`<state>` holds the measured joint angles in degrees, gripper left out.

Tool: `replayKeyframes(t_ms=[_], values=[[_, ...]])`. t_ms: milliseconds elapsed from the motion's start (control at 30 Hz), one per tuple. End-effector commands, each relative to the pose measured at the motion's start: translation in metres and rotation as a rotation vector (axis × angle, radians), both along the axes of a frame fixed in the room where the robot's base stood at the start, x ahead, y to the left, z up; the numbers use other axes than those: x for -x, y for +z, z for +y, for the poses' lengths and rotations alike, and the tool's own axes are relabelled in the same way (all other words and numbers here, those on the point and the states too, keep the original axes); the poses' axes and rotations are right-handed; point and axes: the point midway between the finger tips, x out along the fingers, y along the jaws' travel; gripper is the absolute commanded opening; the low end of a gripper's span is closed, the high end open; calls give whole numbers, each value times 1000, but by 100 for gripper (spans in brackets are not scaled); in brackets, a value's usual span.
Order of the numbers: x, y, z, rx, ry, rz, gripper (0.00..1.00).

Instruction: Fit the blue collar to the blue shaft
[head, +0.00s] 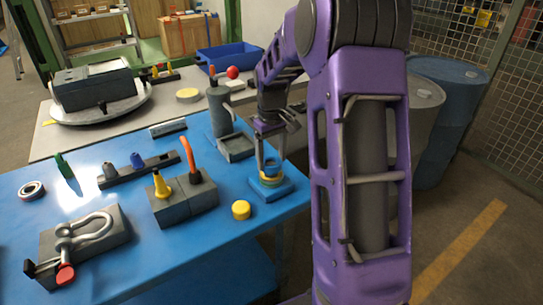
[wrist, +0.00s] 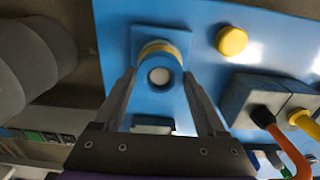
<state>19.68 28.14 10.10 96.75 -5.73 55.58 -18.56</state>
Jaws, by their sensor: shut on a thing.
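My gripper (head: 270,166) points down over the blue square base (head: 284,190) near the table's right edge. Its two fingers are shut on the blue collar (wrist: 160,62), one finger on each side. In the wrist view a pale round face shows in the middle of the collar. A yellow band (wrist: 160,47) lies just beyond the collar, above the base; it also shows in the head view (head: 271,182). The blue shaft cannot be clearly told apart from the collar. I cannot tell how far down the collar sits.
A yellow round piece (head: 241,210) lies left of the base. A grey block (head: 183,205) with a yellow cone and an orange handle stands further left. A grey post on a base (head: 221,112) stands behind. A shackle (head: 85,232) lies front left.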

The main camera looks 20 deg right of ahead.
Motion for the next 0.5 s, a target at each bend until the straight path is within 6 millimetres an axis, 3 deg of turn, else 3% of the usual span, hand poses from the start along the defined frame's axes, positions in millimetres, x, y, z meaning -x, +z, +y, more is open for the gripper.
replayKeyframes(t_ms=[500], values=[[0, -13, 0, 0, 0, 0, 0]])
